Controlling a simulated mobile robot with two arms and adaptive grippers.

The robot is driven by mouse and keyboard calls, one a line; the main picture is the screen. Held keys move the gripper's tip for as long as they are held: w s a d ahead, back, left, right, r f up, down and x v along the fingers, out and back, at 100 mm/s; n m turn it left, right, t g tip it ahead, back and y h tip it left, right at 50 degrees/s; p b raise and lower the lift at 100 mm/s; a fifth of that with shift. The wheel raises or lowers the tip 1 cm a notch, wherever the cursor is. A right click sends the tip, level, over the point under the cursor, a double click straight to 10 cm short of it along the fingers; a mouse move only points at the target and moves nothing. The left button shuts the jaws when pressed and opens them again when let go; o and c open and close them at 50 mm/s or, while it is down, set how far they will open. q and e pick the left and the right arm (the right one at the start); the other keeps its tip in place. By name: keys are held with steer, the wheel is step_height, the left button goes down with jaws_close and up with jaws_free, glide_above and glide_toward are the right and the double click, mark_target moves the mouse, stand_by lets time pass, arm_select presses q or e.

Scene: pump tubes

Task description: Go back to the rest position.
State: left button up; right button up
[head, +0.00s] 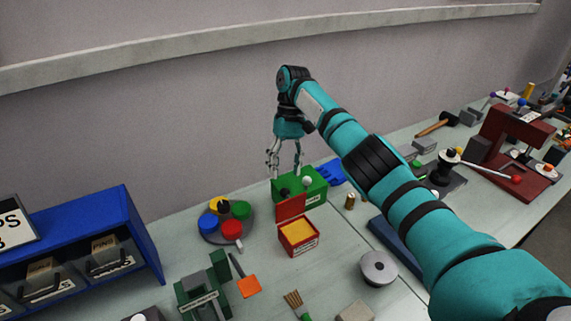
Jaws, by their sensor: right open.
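My right arm reaches in from the lower right across the bench. I see nothing held between the fingers. Whether the fingertips touch the box, I cannot tell. My left gripper is not in view.
A red box (299,238) with yellow contents stands in front of the green box. Left are a round tray of coloured caps (238,208) and a blue bin rack (130,225). A metal disc (379,268) lies beside my arm. A red press (512,145) stands right.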

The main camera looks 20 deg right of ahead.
steer(key=shift+r, duration=0.45)
